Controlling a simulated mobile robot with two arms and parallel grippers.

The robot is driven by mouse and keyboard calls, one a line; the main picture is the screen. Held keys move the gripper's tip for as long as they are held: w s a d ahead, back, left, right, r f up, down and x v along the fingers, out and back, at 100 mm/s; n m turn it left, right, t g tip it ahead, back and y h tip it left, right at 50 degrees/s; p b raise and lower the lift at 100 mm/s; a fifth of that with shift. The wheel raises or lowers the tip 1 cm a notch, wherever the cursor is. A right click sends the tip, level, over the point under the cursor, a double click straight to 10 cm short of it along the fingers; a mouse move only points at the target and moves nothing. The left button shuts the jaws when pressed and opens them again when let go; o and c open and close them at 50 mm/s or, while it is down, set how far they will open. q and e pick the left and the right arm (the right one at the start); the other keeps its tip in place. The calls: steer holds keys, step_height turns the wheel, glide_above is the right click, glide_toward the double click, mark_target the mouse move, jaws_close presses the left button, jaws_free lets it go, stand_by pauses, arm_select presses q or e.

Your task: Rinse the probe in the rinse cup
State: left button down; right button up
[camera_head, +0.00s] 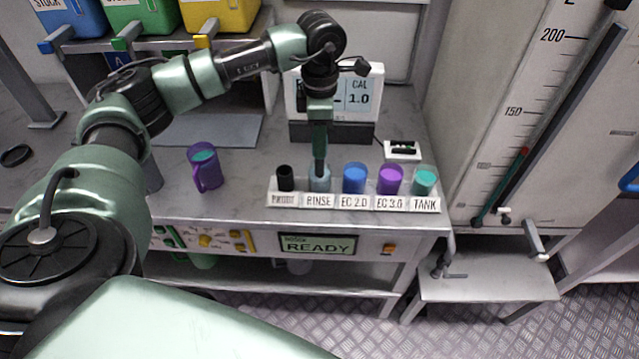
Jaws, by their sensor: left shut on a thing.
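My left arm reaches across the bench from the left, and its gripper (320,125) points straight down above the row of cups. It is shut on the probe (320,163), a thin dark upright stick mostly hidden by the fingers. The probe's lower end is at the rinse cup (319,184), a pale blue-grey cup behind the RINSE label. The tip looks to be inside the cup's mouth, but how deep it reaches I cannot tell. The black probe holder (286,179) stands just left of the rinse cup. My right gripper is out of view.
Right of the rinse cup stand a blue EC 2.0 cup (355,179), a purple EC 3.0 cup (390,180) and a teal TANK cup (425,181). A meter (361,92) reading 1.0 stands behind. A purple jug (207,172) stands left, with clear bench between.

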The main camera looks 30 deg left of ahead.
arm_select(q)
steer(key=shift+r+p, duration=2.9)
steer(key=shift+r, duration=1.65)
steer(key=shift+f, duration=0.1)
